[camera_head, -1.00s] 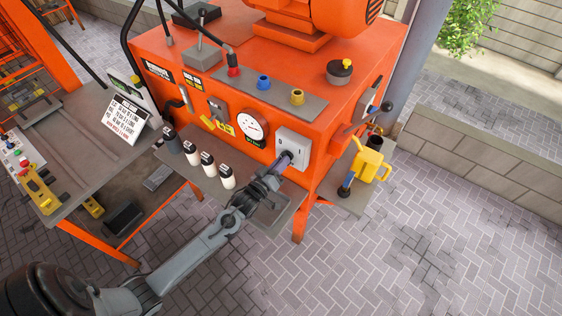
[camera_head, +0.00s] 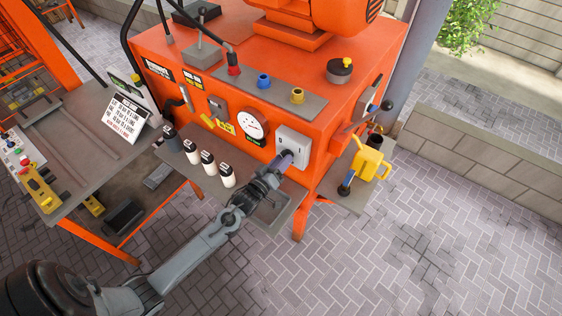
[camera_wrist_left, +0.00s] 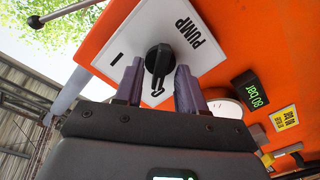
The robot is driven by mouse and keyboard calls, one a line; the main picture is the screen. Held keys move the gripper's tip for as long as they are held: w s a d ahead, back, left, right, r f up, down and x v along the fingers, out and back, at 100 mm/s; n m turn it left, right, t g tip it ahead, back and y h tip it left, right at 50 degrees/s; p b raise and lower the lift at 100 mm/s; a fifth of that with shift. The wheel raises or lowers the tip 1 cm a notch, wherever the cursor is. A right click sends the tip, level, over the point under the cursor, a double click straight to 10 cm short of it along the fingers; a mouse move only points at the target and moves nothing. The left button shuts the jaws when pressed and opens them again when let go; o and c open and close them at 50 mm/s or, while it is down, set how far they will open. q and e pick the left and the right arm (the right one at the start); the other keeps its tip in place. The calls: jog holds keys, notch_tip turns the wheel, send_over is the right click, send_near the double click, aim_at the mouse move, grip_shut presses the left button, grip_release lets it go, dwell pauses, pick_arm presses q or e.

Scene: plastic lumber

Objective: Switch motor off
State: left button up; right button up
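A pale grey switch box (camera_head: 292,147) is on the front of the orange machine. In the left wrist view its white plate (camera_wrist_left: 183,32) reads "PUMP", with an "I" mark and what looks like an "O" mark around a black rotary knob (camera_wrist_left: 159,59). My left gripper (camera_head: 284,161) is at this box. In the left wrist view its two fingers (camera_wrist_left: 158,84) are apart, one on each side of the knob's near end, with gaps visible. A smaller grey switch (camera_head: 217,104) sits further left on the front; its label is not readable. My right gripper is not in view.
A round gauge (camera_head: 252,124) and a green "80 bar" display (camera_wrist_left: 258,90) are beside the switch box. Several bottles (camera_head: 209,163) stand on the ledge left of my arm. A yellow can (camera_head: 370,164) stands at the right. The paving in front is open.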

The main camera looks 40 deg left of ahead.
pick_arm(q)
jog(key=s+d, duration=0.1)
jog(key=s, duration=0.9)
jog(key=shift+s+b, duration=0.3)
jog(key=shift+s, duration=0.1)
